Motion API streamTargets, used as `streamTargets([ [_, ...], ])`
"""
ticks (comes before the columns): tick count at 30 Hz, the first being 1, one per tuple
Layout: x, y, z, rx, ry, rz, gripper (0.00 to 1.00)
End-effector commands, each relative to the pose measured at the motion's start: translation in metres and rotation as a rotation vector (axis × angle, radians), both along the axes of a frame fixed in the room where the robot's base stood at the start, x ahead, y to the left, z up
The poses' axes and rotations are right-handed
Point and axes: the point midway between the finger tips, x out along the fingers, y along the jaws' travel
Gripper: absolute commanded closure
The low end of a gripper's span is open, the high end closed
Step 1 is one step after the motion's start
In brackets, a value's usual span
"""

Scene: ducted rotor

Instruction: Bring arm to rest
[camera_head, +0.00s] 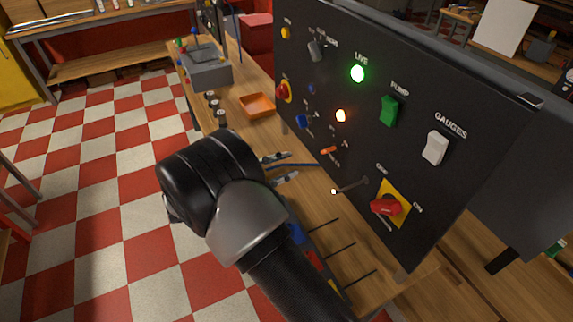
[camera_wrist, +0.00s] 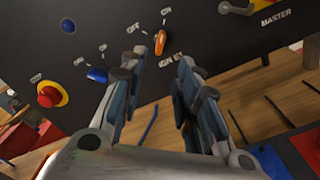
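My gripper (camera_wrist: 168,75) is open and empty in the wrist view, its two fingers apart in front of the black control panel (camera_wrist: 215,50). In the head view my gripper (camera_head: 283,168) shows only partly beyond my dark wrist, close to the panel's lower left part. An orange switch lever (camera_wrist: 155,46) sits just beyond the left finger in the wrist view; whether they touch I cannot tell. The panel (camera_head: 440,85) stands upright on the wooden bench in the head view. Its green LIVE lamp (camera_head: 358,73) and a warm yellow lamp (camera_head: 340,115) are lit.
A red rotary switch (camera_head: 386,206) on a yellow plate is at the panel's lower right. An orange tray (camera_head: 257,106) and a grey box (camera_head: 207,68) lie on the bench (camera_head: 247,83) behind my arm. The checkered floor (camera_head: 95,180) at left is clear.

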Motion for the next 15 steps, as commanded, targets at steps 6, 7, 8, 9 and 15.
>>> streamTargets([
  [6, 0.000, 0.000, 0.000, 0.000, 0.000, 0.000, 0.70],
  [7, 0.000, 0.000, 0.000, 0.000, 0.000, 0.000, 0.70],
  [8, 0.000, 0.000, 0.000, 0.000, 0.000, 0.000, 0.70],
  [9, 0.000, 0.000, 0.000, 0.000, 0.000, 0.000, 0.70],
  [15, -0.005, -0.020, 0.015, 0.064, 0.006, -0.054, 0.70],
])
